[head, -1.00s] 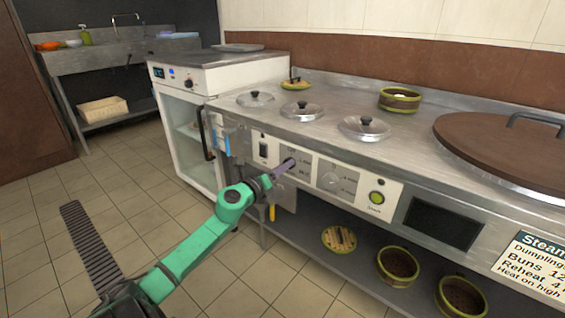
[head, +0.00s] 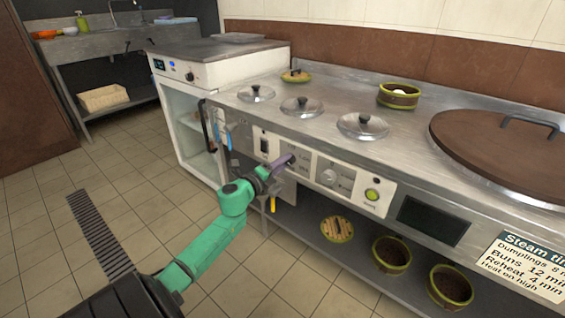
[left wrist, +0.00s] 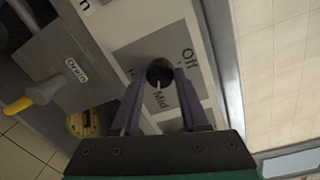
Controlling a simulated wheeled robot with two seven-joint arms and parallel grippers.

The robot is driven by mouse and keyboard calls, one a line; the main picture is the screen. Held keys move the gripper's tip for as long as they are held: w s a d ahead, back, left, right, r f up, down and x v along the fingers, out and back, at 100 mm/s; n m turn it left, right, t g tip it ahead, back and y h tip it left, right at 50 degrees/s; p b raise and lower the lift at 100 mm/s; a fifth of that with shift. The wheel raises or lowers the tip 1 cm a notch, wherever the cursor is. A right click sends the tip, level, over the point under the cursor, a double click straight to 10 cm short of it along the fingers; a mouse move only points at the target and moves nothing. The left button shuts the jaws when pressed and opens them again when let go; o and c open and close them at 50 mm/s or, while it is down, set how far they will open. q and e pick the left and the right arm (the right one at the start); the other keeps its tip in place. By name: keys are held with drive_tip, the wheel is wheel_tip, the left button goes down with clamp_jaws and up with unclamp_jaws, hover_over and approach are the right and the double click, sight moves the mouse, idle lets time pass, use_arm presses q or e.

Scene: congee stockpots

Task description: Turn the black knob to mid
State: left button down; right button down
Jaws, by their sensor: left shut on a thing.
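The black knob (left wrist: 160,72) shows in the left wrist view on a grey plate of the stove's front panel, with the labels "Off", "Mid" and a partly hidden one starting with "H" around it. A white mark on the knob points toward "Mid". My left gripper (left wrist: 158,78) has its two purple fingers on either side of the knob and is shut on it. In the head view my left gripper (head: 290,159) reaches the panel and mostly hides the knob. My right gripper is not in view.
A grey dial (head: 328,177) and a green-lit button (head: 372,194) sit right of the knob, with a black switch (head: 264,146) on its left. A yellow-ended drain handle (left wrist: 22,104) is close by. Lidded pots (head: 301,107) stand on the counter above.

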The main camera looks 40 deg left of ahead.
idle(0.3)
use_arm(q)
drive_tip(key=shift+c, duration=2.1)
unclamp_jaws()
drive_tip(key=s+p, duration=0.2)
drive_tip(key=s, duration=1.2)
drive_tip(key=shift+s+d+r, duration=0.25)
drive_tip(key=shift+d+r, duration=0.1)
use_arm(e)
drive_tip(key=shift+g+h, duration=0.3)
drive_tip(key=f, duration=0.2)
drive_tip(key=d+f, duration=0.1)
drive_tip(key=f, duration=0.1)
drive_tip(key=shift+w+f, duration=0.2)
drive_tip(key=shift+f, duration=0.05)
